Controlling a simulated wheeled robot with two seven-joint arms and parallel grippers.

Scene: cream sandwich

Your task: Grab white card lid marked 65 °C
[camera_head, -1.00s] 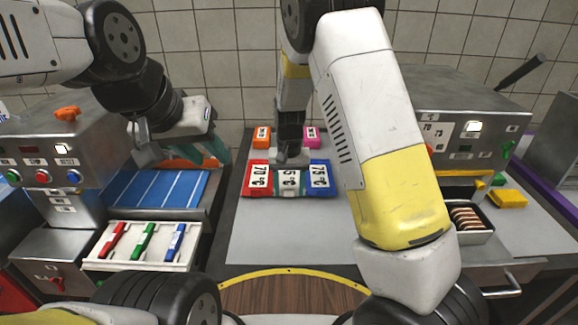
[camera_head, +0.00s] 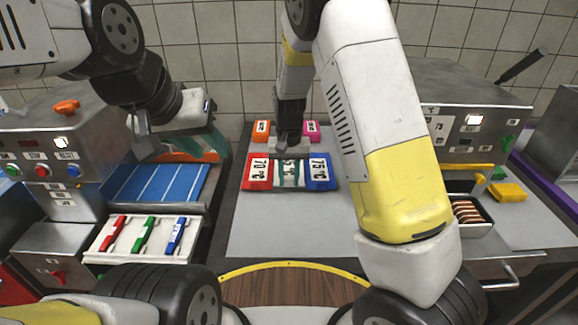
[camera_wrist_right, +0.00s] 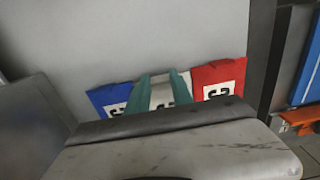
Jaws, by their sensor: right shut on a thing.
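The white card lid (camera_head: 291,180) sits between the red lid marked 70 °C (camera_head: 257,172) and the blue lid marked 75 °C (camera_head: 321,173). Its number is partly covered by my fingers, so I cannot read it in full. My right gripper (camera_head: 290,172) points down over it and is shut on it, with a teal finger on each side. In the right wrist view, the white lid (camera_wrist_right: 163,92) shows between the teal fingers. My left gripper (camera_head: 182,146) hangs over the blue striped panel at the left; its finger gap is unclear.
Orange (camera_head: 262,131) and pink (camera_head: 311,130) cards stand just behind. A white tray (camera_head: 108,252) with red, green and blue clips lies front left. Metal machines flank both sides. The grey mat (camera_head: 290,230) is clear in front of the lids.

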